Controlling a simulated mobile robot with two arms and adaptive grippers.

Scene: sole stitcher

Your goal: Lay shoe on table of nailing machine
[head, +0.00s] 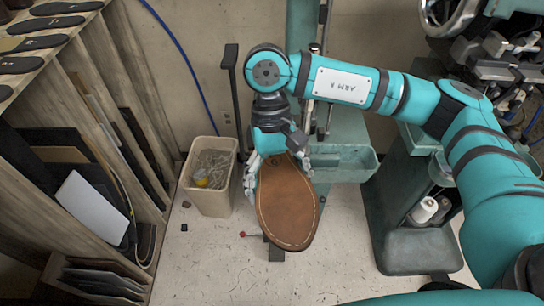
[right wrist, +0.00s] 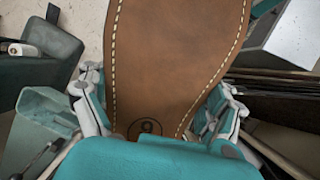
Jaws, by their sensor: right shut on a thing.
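The shoe piece is a brown leather sole (head: 287,215) with pale stitching along its edge. My right gripper (head: 277,168) is shut on its narrow end, with a finger on each side. The broad end points toward the bottom of the head view. In the right wrist view the sole (right wrist: 175,60) runs away between the fingers, with a circled 9 near the palm. A teal machine (head: 303,40) stands behind my right arm. Its table cannot be made out. A dark grey part (head: 276,253) shows below the sole; contact cannot be told. My left gripper is not in view.
A beige waste bin (head: 213,205) stands just left of the sole. A teal tray (head: 345,165) is to the right, by a machine base with a thread spool (head: 425,210). A wooden rack (head: 100,130) fills the left side. A red-knobbed lever (head: 243,234) pokes out beside the sole.

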